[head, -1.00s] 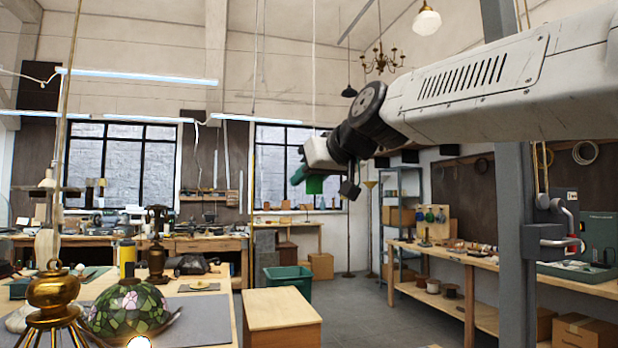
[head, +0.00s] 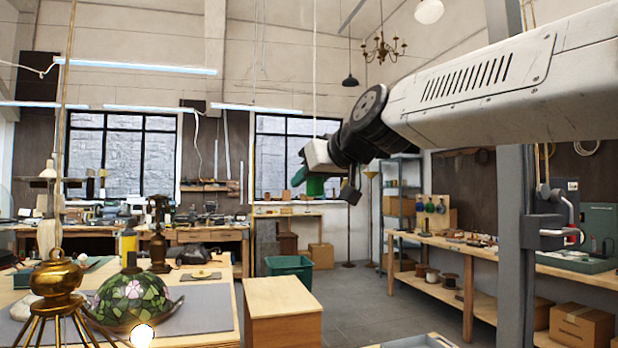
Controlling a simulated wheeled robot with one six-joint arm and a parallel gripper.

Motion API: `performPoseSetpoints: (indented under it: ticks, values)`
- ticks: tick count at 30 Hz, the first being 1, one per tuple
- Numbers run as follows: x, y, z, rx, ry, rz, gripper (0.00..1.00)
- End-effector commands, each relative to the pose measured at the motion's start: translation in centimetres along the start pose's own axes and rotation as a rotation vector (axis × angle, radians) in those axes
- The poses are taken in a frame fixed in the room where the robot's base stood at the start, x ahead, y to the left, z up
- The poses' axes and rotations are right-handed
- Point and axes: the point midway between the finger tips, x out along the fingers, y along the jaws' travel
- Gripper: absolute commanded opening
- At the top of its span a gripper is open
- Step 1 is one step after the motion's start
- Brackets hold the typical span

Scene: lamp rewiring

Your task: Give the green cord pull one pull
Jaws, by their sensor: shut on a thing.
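The green cord pull (head: 315,186) shows as a small green piece at the end of my arm, in front of the right window. My gripper (head: 305,172) is shut on it; the fingers are small in the picture and partly hidden by my wrist. A thin pale cord (head: 315,70) hangs straight down from above to the gripper and passes behind my wrist parts.
A green bin (head: 290,267) and a wooden cabinet (head: 283,308) stand on the floor below. A stained-glass lampshade (head: 132,298) and brass lamp base (head: 55,281) are at the front left. A grey post (head: 516,230) stands at the right.

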Motion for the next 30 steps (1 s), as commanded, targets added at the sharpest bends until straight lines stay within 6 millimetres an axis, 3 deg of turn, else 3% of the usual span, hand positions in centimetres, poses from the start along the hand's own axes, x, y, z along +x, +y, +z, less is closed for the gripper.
performPoseSetpoints:
  ticks: [15, 23, 24, 25, 26, 30]
  values:
    - [-0.9, 0.0, -2.2, -0.001, -0.001, -0.001, 0.08]
    - [-1.0, 0.0, -2.3, -0.001, -0.001, -0.001, 0.07]
    - [-1.0, 0.0, -2.3, -0.001, -0.001, -0.001, 0.40]
    - [-1.0, 0.0, -2.3, -0.001, -0.001, 0.000, 0.48]
    - [-1.0, 0.0, -2.3, -0.001, -0.001, 0.000, 0.55]
    - [-0.9, 0.0, -2.3, -0.001, -0.001, 0.000, 0.55]
